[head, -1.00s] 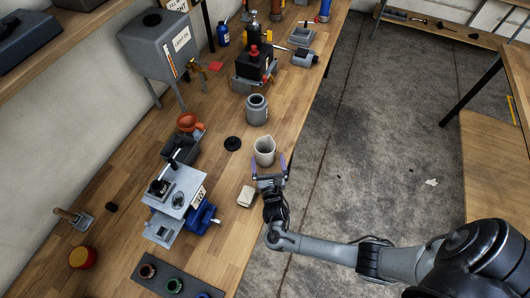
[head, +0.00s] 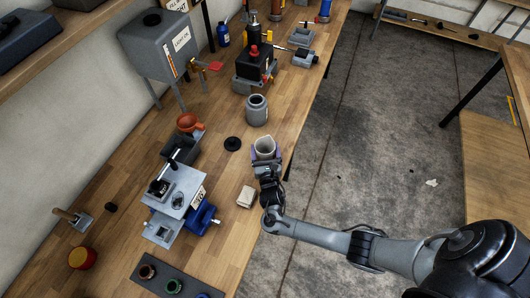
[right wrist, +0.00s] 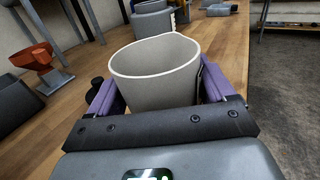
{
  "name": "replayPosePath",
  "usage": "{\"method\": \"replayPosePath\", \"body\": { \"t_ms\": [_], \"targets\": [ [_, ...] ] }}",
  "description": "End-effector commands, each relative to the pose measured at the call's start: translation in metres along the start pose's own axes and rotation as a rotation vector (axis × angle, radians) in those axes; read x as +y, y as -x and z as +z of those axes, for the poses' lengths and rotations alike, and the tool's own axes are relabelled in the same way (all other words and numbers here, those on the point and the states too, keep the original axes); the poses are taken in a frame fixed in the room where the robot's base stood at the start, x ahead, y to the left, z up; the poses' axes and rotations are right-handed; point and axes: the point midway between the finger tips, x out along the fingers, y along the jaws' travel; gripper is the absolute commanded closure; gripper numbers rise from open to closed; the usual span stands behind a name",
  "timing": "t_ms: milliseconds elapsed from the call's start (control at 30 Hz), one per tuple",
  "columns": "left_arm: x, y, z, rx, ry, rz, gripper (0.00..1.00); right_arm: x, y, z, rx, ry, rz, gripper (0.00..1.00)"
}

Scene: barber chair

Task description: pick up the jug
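The jug (head: 264,145) is a pale grey-white cup with a pouring lip, standing upright near the right edge of the wooden workbench (head: 222,255). My right gripper (head: 265,154) is around it from the near side. In the right wrist view the jug (right wrist: 155,72) sits between the two purple-padded fingers of the gripper (right wrist: 160,84), one on each side. The fingers are spread wide, and I cannot tell whether their pads touch the jug's sides. Its lower part is hidden by the gripper. My left gripper is not in view.
A grey canister (head: 257,111) stands behind the jug, with a black disc (head: 232,143) to the left. A cream block (head: 246,196) lies near the gripper. A grey-and-blue device (head: 183,195) stands further left. Open floor (head: 370,150) lies right of the bench.

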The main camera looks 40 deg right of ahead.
Motion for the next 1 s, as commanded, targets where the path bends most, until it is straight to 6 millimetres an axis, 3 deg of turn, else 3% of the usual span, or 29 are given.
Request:
{"method": "replayPosePath", "body": {
  "t_ms": [33,267,667,933,1000],
  "targets": [
    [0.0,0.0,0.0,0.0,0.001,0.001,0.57,0.0,0.0,0.0,0.0,0.0,0.0,0.4],
    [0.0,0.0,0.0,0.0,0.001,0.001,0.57,0.0,0.0,0.0,-0.001,-0.001,0.0,0.73],
    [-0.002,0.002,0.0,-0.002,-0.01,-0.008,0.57,0.0,0.0,0.007,-0.001,-0.002,0.0,0.73],
    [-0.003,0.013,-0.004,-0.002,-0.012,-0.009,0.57,-0.001,0.0,0.044,-0.005,-0.003,0.0,0.73],
    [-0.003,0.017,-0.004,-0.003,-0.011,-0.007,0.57,-0.015,0.003,0.05,-0.002,0.003,-0.001,0.73]
  ]
}}
